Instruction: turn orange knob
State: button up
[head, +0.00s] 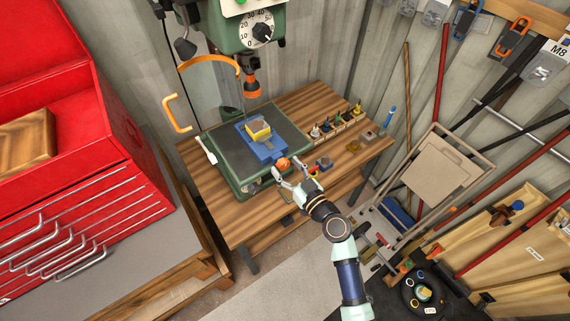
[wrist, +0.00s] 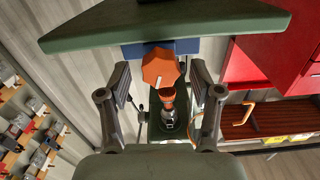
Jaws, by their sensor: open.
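The orange knob (head: 283,163) is on the front of a blue vise (head: 260,149) that sits on the drill press's green base plate (head: 222,168). In the wrist view the orange knob (wrist: 160,68) is faceted and shows between and a little beyond the fingers. My gripper (head: 291,172) is at the front edge of the base plate, close to the knob. In the wrist view my gripper (wrist: 161,82) is open, with one finger on each side of the knob and visible gaps. A yellow block (head: 258,131) is in the vise.
The drill chuck (head: 252,88) hangs above the vise, with an orange-edged guard (head: 207,76) beside it. A rack of small bits (head: 338,124) stands at the right of the wooden table (head: 235,222). A red tool cabinet (head: 75,190) is at left.

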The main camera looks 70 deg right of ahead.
jog(key=shift+w+d, duration=0.25)
jog(key=shift+w, duration=0.2)
jog(key=c, duration=1.2)
jog(key=shift+o, duration=0.2)
